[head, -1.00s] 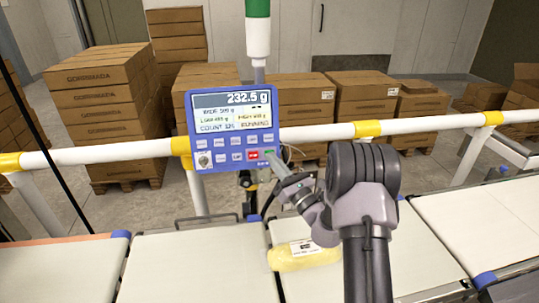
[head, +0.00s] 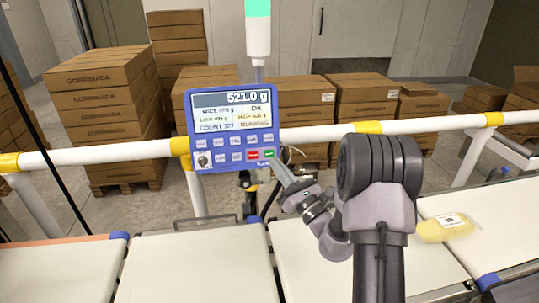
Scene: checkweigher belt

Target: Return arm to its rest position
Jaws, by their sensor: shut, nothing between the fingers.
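My gripper (head: 285,174) is in the middle of the head view, in front of the lower right of the blue checkweigher panel (head: 233,128). Its fingers are shut with nothing between them. The fingertips are near the green and red buttons; I cannot tell whether they touch. My arm (head: 375,215) reaches up from the bottom of the view, right of the panel. The panel's screen reads 521.0 g with OK beneath.
A yellowish pack (head: 447,227) with a white label lies on the right belt (head: 480,255). The middle belt (head: 200,275) is bare. A white rail (head: 90,155) with yellow joints runs behind. Stacked cartons (head: 105,115) stand beyond it.

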